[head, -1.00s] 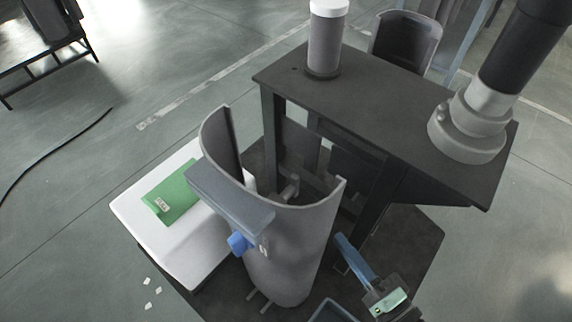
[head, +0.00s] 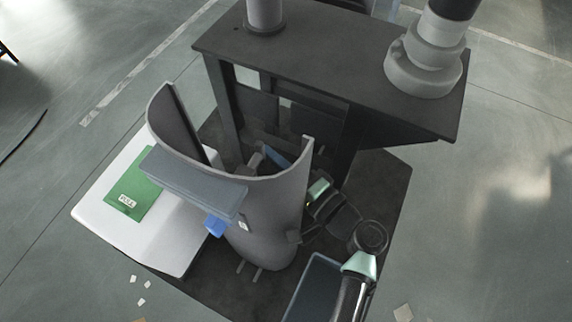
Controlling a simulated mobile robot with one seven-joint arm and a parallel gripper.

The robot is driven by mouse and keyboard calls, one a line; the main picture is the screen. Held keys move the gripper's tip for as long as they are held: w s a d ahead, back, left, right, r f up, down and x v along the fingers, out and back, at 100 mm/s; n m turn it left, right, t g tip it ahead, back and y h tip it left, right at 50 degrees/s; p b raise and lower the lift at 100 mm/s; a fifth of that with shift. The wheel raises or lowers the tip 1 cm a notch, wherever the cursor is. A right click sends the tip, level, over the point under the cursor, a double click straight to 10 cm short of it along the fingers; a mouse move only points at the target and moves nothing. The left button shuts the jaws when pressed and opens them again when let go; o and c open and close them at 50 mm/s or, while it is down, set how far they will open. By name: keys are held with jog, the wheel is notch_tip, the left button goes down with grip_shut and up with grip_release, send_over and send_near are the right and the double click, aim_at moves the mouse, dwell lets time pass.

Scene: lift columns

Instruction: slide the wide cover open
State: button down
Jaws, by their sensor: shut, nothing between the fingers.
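The wide cover appears to be the tall curved grey shell (head: 266,215), upright with its concave side facing back. A blue-grey bar (head: 195,183) crosses its upper front, with a small blue knob (head: 214,226) below it. My arm comes up from the bottom right and bends left at the shell's right edge. My gripper (head: 276,154) shows only as a blue piece above the shell's rim, inside the curve. The shell hides much of it, and I cannot tell whether it touches the shell. The fingers look shut and empty.
A dark table (head: 310,62) stands behind, carrying two grey columns. A white slab (head: 100,215) with a green panel (head: 133,196) lies left of the shell. A blue-rimmed tray (head: 314,285) is at the lower front. Open floor lies left and right.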

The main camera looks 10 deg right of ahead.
jog(key=shift+w+a, duration=0.1)
jog(key=shift+s+a, duration=0.5)
jog(key=shift+s, duration=0.25)
jog(key=shift+d, duration=0.1)
